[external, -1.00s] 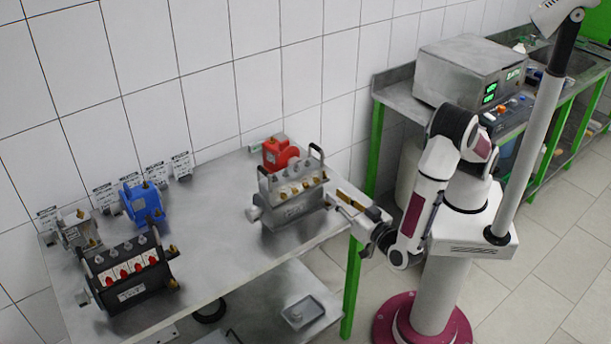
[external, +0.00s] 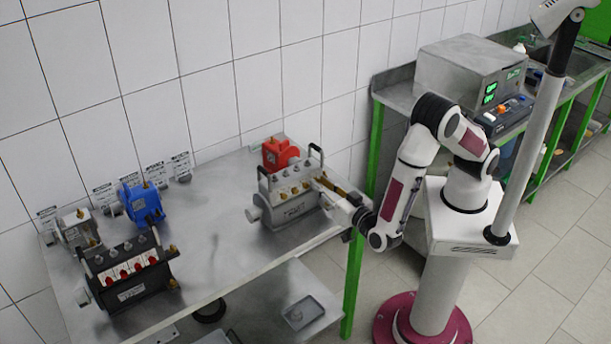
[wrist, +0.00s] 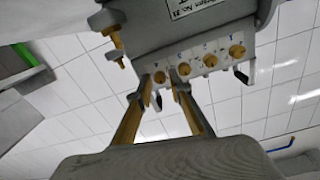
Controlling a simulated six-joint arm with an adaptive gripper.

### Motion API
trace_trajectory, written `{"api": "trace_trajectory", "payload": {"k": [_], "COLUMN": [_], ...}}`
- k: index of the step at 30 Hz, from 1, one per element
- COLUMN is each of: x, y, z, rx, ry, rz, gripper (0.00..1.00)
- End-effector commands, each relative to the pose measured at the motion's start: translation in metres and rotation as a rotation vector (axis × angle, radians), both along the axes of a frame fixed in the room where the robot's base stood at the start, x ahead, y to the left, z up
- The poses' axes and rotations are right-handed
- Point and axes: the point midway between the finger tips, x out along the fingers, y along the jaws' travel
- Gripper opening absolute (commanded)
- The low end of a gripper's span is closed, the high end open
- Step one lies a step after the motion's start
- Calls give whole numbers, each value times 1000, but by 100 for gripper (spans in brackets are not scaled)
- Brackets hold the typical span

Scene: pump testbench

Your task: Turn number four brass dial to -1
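The grey pump unit (external: 290,208) stands on the steel table and carries a row of brass dials. In the wrist view the row runs across a pale strip, with the end dial (wrist: 159,77) at the left and others (wrist: 211,60) to its right. In the external view my gripper (external: 319,183) is at the unit's right end and hides the dial there.
A red pump (external: 280,152) stands behind the grey unit. A black unit (external: 127,272) with red dials and a blue pump (external: 143,204) stand at the table's left. A brass fitting (wrist: 113,37) juts beside the end dial. The table middle is clear.

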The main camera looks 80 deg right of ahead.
Motion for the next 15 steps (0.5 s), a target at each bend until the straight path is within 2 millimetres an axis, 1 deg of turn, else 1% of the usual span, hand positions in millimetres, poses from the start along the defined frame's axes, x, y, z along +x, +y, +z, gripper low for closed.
{"api": "trace_trajectory", "payload": {"k": [11, 13, 14, 15], "x": [2, 2, 2, 2], "y": [-2, -2, -2, -2], "z": [0, 0, 0, 0], "rx": [0, 0, 0, 0], "ry": [0, 0, 0, 0], "rz": [1, 0, 0, 0], "gripper": [20, 4, 0, 0]}}
